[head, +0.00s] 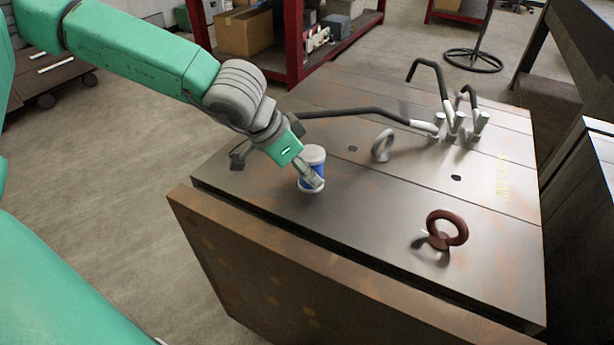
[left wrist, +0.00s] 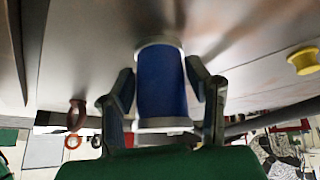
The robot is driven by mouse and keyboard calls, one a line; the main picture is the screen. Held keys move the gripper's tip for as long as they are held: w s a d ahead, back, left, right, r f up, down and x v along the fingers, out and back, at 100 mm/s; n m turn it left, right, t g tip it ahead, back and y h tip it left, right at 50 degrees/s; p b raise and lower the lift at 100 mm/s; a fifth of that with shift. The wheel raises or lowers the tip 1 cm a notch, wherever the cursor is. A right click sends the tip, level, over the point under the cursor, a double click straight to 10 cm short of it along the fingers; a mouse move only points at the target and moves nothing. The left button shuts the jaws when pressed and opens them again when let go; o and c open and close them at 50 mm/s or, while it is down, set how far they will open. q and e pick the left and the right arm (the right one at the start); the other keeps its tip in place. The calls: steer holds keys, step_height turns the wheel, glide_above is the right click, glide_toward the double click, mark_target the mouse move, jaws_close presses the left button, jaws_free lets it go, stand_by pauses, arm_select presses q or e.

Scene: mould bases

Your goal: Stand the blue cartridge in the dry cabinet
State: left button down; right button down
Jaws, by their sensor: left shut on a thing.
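The blue cartridge (head: 319,169) has a blue body and white ends. In the head view it is upright over the near left part of the large steel block; I cannot tell whether its base touches the block. My left gripper (head: 311,176) reaches it from the left and is shut on it, hiding part of its body. In the left wrist view the cartridge (left wrist: 162,88) sits between the two fingers of the left gripper (left wrist: 160,92). My right gripper is out of view. I cannot make out a dry cabinet in either view.
The steel block (head: 370,215) carries a reddish-brown eye bolt (head: 444,230), a pale eye bolt (head: 382,146) and black bent hoses on metal fittings (head: 452,124) at the back. A yellow spool-like thing (left wrist: 303,61) shows in the left wrist view. A red shelf (head: 293,45) stands behind.

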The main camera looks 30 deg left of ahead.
arm_select(q)
steer(key=c, duration=0.8)
jaws_free()
steer(key=shift+c, duration=0.2)
steer(key=shift+r, duration=0.15)
